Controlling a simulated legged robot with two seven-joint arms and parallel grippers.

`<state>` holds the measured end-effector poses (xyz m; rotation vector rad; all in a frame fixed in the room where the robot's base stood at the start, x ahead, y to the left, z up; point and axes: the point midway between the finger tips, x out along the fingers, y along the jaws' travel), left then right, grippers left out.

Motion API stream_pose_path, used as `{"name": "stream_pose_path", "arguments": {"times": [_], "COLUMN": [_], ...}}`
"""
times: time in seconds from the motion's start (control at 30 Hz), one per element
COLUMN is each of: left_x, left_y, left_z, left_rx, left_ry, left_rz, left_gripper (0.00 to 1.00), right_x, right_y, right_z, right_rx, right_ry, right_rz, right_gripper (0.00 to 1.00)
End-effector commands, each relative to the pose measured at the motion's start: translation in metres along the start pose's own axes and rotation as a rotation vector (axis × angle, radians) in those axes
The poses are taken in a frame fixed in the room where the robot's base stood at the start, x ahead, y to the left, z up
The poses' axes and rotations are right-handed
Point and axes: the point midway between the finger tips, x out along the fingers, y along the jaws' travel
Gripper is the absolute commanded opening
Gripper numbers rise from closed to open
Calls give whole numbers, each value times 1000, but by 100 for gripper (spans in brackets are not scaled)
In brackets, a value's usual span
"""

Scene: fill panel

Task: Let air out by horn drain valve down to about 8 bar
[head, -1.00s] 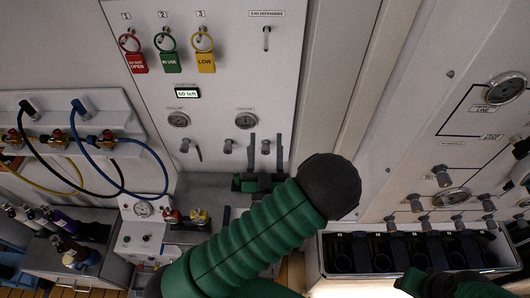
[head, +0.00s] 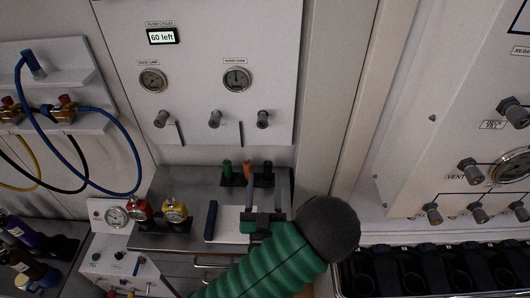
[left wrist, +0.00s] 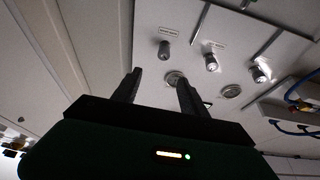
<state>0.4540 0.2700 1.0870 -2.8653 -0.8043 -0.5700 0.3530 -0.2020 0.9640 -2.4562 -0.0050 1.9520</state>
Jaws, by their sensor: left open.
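The grey panel (head: 200,50) carries a gauge labelled HORN TANK (head: 236,79) and another gauge (head: 152,80) to its left. Below them is a row of grey knobs: left (head: 161,118), middle (head: 215,118) and right (head: 263,119). Their labels are too small to read, and I cannot read the gauge needles for sure. My left gripper (head: 266,192) is open and empty, below the right knob and apart from it. In the left wrist view its fingers (left wrist: 158,90) point toward the panel; a knob (left wrist: 164,50) and a gauge (left wrist: 175,78) show beyond them. My right gripper is out of view.
A bench (head: 185,185) below the panel holds red and yellow regulators (head: 175,211) and small coloured handles (head: 247,170). Hoses (head: 95,125) hang at left. A rack of dark slots (head: 430,270) stands at lower right.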

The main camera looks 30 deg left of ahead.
Motion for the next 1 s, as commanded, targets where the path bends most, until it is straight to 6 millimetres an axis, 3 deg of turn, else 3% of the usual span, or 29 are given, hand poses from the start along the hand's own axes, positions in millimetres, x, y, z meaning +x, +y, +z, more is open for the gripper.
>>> {"name": "stream_pose_path", "arguments": {"times": [0.03, 0.27, 0.53, 0.6, 0.8, 1.0], "left_x": [-3, 11, 55, 79, 130, 162], "left_y": [-2, -6, -3, -1, -2, -2], "left_z": [8, 12, 10, -1, 0, 3], "left_rx": [0, -6, -5, 0, 1, 1], "left_ry": [0, -12, 10, 4, 3, 1], "left_rz": [-2, -14, -6, -4, -3, -1], "left_gripper": [51, 51, 51, 51, 51, 51], "right_x": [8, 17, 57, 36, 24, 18], "right_y": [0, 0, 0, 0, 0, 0], "right_z": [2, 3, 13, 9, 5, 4], "right_rx": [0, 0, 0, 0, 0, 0], "right_ry": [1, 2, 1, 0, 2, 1], "right_rz": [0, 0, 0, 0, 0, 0], "right_gripper": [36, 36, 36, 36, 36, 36]}}
